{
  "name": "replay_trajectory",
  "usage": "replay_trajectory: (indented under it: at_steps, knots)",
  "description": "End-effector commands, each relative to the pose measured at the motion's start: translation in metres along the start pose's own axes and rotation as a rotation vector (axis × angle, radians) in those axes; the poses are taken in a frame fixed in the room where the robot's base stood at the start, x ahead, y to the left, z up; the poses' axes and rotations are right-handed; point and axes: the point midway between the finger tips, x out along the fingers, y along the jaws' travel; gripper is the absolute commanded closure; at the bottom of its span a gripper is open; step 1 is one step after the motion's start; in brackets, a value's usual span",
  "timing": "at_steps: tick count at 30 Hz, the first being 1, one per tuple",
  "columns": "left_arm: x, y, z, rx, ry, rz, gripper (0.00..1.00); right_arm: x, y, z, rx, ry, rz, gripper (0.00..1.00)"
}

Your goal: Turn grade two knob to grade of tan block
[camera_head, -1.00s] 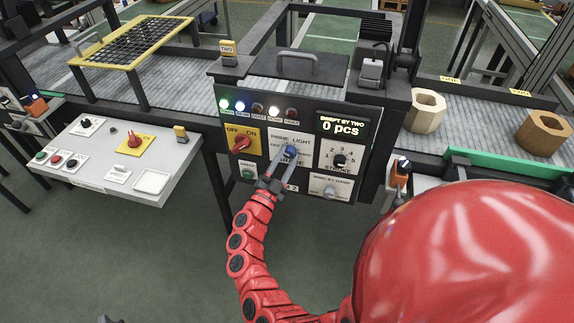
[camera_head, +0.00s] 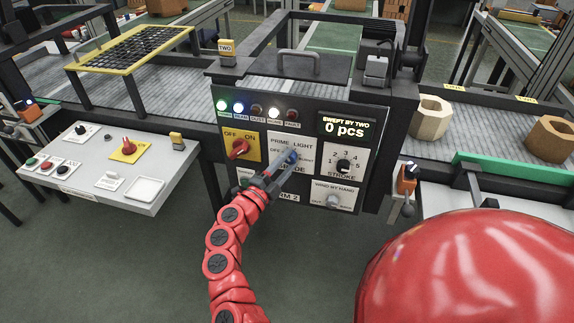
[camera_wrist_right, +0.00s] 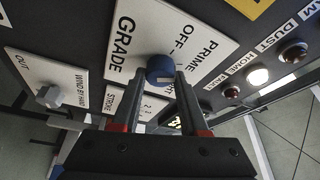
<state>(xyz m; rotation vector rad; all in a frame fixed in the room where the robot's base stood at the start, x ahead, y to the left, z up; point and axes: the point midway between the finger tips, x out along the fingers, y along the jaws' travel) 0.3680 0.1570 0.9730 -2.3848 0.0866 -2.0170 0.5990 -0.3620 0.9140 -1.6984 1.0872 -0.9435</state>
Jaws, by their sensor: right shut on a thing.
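The blue grade knob (camera_head: 291,157) sits on a white plate marked PRIME, LIGHT and GRADE, on the dark panel labelled ARM 2. My right gripper (camera_head: 286,160) reaches it from below left and is shut on it. The right wrist view shows the blue knob (camera_wrist_right: 160,69) between the two fingers (camera_wrist_right: 178,76); which mark it points at cannot be told. A pale tan hollow block (camera_head: 430,130) stands on the right belt, and a brown hollow block (camera_head: 552,147) stands further right. My left gripper is not in view.
Close around the knob are the red OFF/ON switch (camera_head: 239,149), the black stroke knob (camera_head: 344,166) and the wind-by-hand knob (camera_head: 333,201). The display (camera_head: 346,127) reads 0 pcs. A separate control table (camera_head: 150,160) stands at the left.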

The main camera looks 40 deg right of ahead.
Motion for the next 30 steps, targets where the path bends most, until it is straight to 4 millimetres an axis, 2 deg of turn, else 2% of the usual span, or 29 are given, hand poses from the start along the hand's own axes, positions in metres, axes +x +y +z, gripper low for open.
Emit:
replay_trajectory:
  at_steps: [12, 13, 17, 26, 30]
  knots:
    - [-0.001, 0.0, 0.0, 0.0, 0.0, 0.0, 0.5, -0.001, 0.002, 0.001, 0.005, -0.001, 0.006, 1.0]
    - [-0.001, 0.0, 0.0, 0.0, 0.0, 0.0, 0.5, -0.001, 0.002, 0.001, 0.005, -0.001, 0.006, 0.51]
    - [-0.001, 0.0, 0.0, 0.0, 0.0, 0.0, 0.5, -0.001, 0.001, 0.0, 0.005, -0.001, 0.005, 0.28]
    - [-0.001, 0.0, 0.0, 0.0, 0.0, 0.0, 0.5, -0.001, 0.001, 0.0, 0.004, 0.0, 0.003, 0.27]
    - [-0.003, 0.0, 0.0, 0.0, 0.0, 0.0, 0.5, -0.012, 0.001, 0.001, 0.004, -0.002, 0.003, 0.27]
